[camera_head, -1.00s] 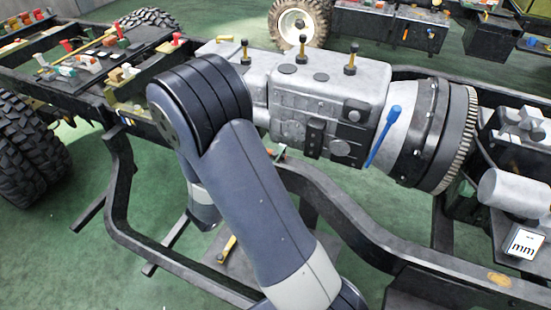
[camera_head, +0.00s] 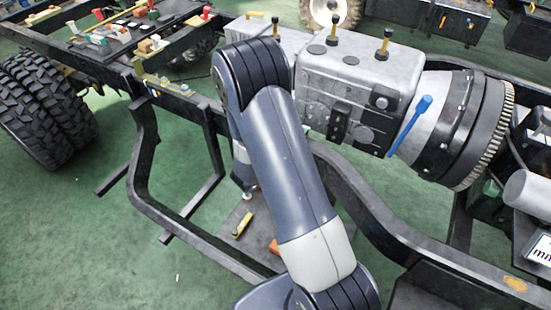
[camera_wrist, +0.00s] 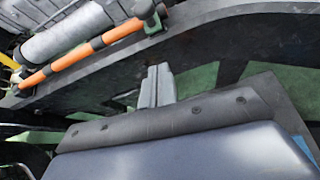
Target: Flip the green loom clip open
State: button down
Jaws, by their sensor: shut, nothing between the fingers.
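In the wrist view an orange loom tube (camera_wrist: 88,48) runs along a dark frame rail. A small green clip (camera_wrist: 153,27) sits at its upper right end, partly covered by a dark round-ended part; I cannot tell if the clip is open or shut. My gripper (camera_wrist: 158,70) shows as pale grey fingers, closed together and empty. In the picture its tips lie below the clip, apart from it. In the head view my arm hides most of this area, and I cannot make out the green clip there.
The dark chassis rail (camera_wrist: 215,32) passes behind my fingers. In the head view a grey gearbox (camera_head: 350,75) with a blue-handled tool (camera_head: 408,125) stands right of my arm. A yellow piece (camera_head: 242,225) lies on a grey plate. Open green floor is at lower left.

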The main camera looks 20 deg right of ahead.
jog(key=d, duration=0.1)
jog(key=w+d+r+p, duration=0.1)
jog(key=w+d+r, duration=0.1)
jog(key=shift+d+r, duration=0.1)
jog(key=shift+d, duration=0.15)
jog(key=shift+r+p, duration=0.1)
jog(key=shift+p, duration=0.3)
jog(key=shift+d+r+y+p, duration=0.1)
jog(key=shift+r+y+p, duration=0.15)
jog(key=shift+p, duration=0.25)
